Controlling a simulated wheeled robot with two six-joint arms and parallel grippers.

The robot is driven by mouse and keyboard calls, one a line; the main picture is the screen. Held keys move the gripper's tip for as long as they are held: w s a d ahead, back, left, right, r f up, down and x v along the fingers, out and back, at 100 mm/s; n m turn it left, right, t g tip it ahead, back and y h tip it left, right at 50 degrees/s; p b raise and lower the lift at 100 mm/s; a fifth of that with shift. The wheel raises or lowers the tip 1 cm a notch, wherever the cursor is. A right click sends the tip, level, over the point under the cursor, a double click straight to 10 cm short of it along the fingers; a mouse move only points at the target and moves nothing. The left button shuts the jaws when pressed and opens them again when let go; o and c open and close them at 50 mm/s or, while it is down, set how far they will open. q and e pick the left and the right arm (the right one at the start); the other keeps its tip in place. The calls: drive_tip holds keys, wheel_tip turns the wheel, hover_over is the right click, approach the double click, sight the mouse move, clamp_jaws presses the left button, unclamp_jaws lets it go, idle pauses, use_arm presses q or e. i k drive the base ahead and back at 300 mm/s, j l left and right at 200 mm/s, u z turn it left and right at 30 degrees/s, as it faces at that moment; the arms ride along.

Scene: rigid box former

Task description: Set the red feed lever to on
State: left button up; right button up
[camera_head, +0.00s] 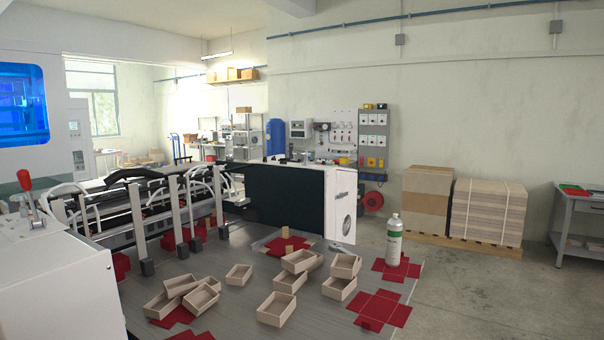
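The red feed lever (24,180) stands at the left of the head view. Neither of my grippers shows in this view, and nothing is seen touching the lever.
A grey table (230,300) holds several open beige boxes (276,308), red flat blanks (383,308) and a white bottle (394,240). A dark machine with a white end panel (341,208) stands behind. Pallet stacks (487,210) stand right; floor is open at lower right.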

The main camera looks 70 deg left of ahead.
sight(24, 176)
drive_tip(key=u, duration=0.4)
drive_tip(key=i+u, duration=0.1)
drive_tip(key=u, duration=0.3)
drive_tip(key=l+u, duration=0.1)
drive_tip(key=u, duration=0.35)
drive_tip(key=i+l+u, duration=0.1)
drive_tip(key=u, duration=0.3)
drive_tip(key=l+u, duration=0.1)
drive_tip(key=u, duration=0.3)
drive_tip(key=i, duration=0.05)
